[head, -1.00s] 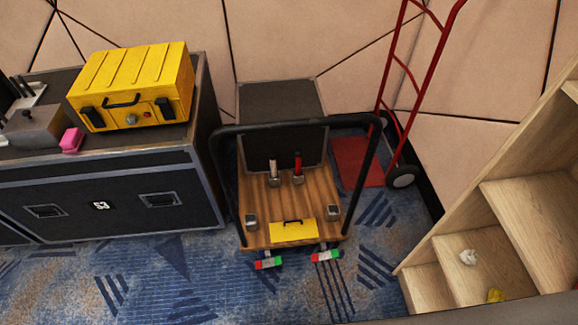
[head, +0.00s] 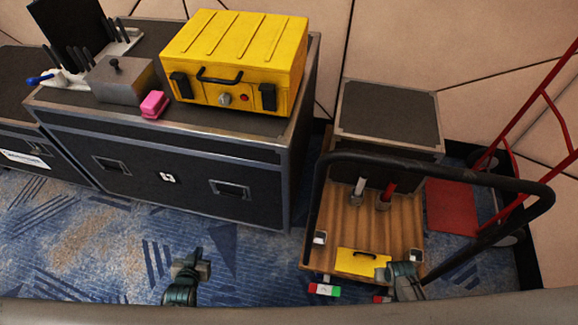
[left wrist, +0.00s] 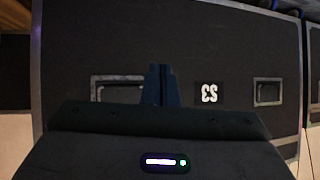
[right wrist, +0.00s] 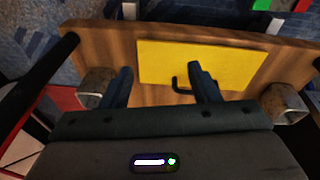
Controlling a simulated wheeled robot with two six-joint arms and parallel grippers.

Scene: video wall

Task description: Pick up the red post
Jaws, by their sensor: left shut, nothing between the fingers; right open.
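The red post (head: 387,192) stands upright in a grey holder on the wooden deck of a platform cart (head: 404,222). A pale metallic post (head: 359,187) stands to its left. My right gripper (head: 398,267) is over the cart's front edge, in front of the red post and apart from it. In the right wrist view, its fingers (right wrist: 160,78) are open, with a yellow plate (right wrist: 205,62) beyond them and no post in sight. My left gripper (head: 192,262) is shut and empty in front of the black case, left of the cart. Its fingers (left wrist: 159,72) are together in the left wrist view.
The cart's black handle (head: 440,170) arches across the deck. A black case (head: 190,180) carries a yellow toolbox (head: 240,60), a pink block (head: 154,104) and a grey box (head: 120,78). A red hand truck (head: 505,150) stands at right. Carpet is open before the case.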

